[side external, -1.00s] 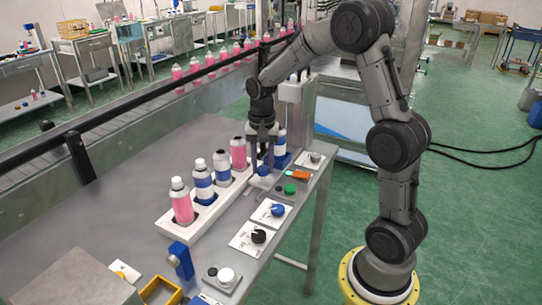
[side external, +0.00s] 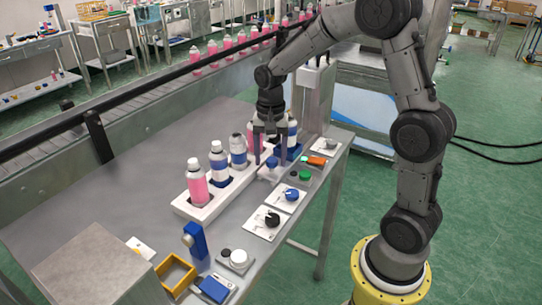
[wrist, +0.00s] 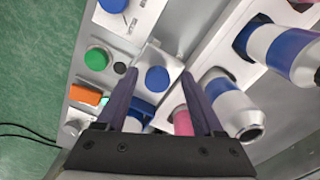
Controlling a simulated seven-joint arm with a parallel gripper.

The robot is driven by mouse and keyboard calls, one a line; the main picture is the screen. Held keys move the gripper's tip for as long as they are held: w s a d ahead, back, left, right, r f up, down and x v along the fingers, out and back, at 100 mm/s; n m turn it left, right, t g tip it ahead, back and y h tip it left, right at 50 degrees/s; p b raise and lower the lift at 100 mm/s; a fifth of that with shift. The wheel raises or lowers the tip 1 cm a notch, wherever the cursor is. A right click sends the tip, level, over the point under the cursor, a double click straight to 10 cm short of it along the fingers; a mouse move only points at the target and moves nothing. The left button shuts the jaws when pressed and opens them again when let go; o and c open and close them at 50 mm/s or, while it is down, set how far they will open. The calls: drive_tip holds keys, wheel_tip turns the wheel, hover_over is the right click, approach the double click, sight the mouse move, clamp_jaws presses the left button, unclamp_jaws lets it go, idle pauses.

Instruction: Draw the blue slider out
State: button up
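My gripper (side external: 267,166) points down at the far end of the bench. In the wrist view its two dark fingers (wrist: 160,75) stand apart, with a round blue knob (wrist: 157,79) in the gap, and I see no clear contact. The knob (side external: 272,163) sits on a pale grey base. A blue block (wrist: 142,108) lies just behind it, partly hidden by the fingers. In the side view, blue (side external: 291,153) shows under a white and blue can (side external: 292,132). I cannot tell whether knob and block are one slider.
A white rack (side external: 205,212) with several bottles stands close to my gripper. Along the bench edge are a green button (side external: 305,175), an orange switch (side external: 317,161) and plates with a blue knob (side external: 291,195) and a black knob (side external: 272,219).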

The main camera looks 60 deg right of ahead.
wheel_tip(320, 180, up, 14)
idle(0.6)
drive_tip(key=s+a+r+n+t, duration=0.3)
drive_tip(key=s+a+r, duration=0.25)
drive_tip(key=s, duration=0.45)
drive_tip(key=s+a+f+n+t, duration=0.2)
drive_tip(key=s+a+f+n, duration=0.1)
drive_tip(key=s+f+n, duration=0.5)
drive_tip(key=shift+s+a+n+t, duration=0.3)
drive_tip(key=shift+s+n, duration=0.5)
drive_tip(key=shift+n, duration=0.1)
